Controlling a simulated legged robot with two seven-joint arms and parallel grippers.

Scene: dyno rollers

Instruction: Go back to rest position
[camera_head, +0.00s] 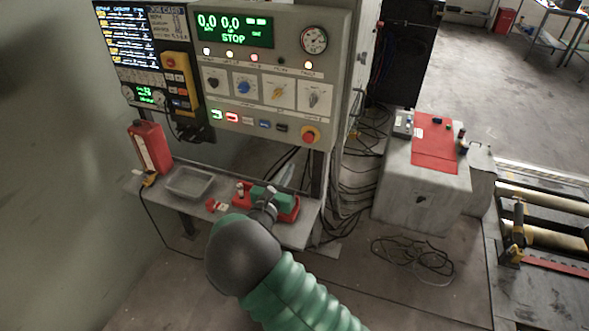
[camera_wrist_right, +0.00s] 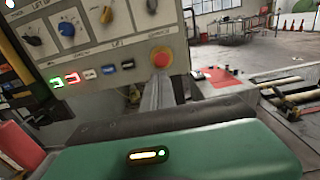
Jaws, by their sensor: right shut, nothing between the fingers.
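My right arm, with its green ribbed sleeve and dark round wrist, comes in from the bottom of the head view. Its green gripper (camera_head: 284,175) is over the right end of the small shelf (camera_head: 225,224), in front of the control panel (camera_head: 262,70). In the right wrist view the grey fingers (camera_wrist_right: 158,92) are together and empty, pointing toward the panel's lower right, below the red stop button (camera_wrist_right: 161,58). They look apart from the panel, though the exact gap is hard to tell. My left gripper is not in view.
A grey cabinet (camera_head: 420,190) stands to the right, with loose cables (camera_head: 412,257) on the floor and rollers (camera_head: 545,238) beyond.

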